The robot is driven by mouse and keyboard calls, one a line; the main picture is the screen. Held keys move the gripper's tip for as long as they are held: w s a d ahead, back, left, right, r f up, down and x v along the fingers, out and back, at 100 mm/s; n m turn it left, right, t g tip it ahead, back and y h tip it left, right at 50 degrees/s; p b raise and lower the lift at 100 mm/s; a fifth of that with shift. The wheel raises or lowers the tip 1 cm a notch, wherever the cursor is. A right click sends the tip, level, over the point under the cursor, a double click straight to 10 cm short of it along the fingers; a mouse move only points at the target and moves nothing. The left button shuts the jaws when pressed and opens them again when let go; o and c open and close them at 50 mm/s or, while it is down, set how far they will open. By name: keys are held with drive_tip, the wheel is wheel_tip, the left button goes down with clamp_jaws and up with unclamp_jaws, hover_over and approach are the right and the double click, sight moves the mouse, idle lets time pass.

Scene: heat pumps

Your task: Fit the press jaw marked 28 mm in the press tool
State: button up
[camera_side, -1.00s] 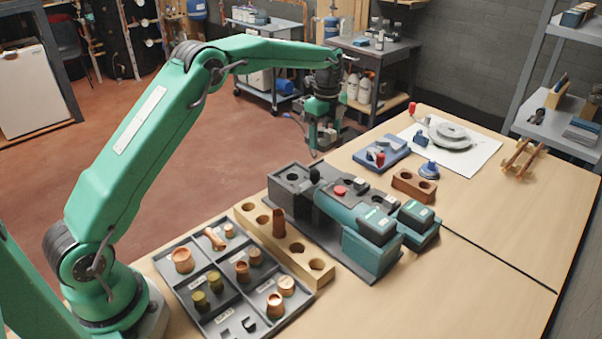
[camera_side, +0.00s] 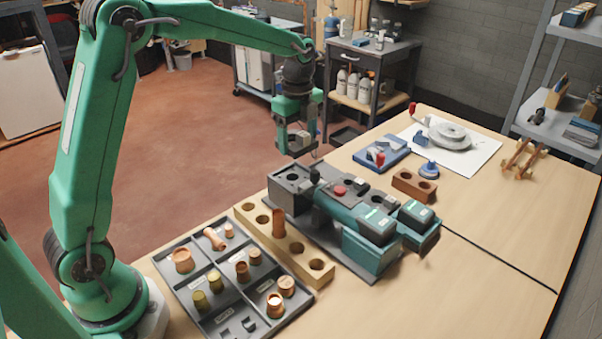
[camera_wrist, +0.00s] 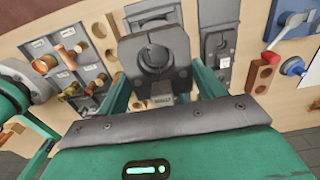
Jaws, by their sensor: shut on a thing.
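In the wrist view, my gripper (camera_wrist: 160,82) is shut on a dark grey press jaw (camera_wrist: 155,58). The jaw has a round opening and a small light tag at its near end; I cannot read a size on it.
A divided tray (camera_side: 205,277) of copper and brass fittings lies at the front left, beside a wooden block (camera_side: 248,215) with holes. A blue fixture (camera_side: 381,153) and a small brown block (camera_side: 414,186) stand beyond the tool.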

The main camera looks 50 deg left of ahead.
drive_tip(key=shift+s, duration=0.1)
drive_tip(key=shift+f, duration=0.9)
drive_tip(key=shift+f, duration=0.2)
drive_tip(key=shift+f, duration=1.85)
drive_tip(key=shift+f, duration=1.35)
idle(0.8)
drive_tip(key=o, duration=1.4)
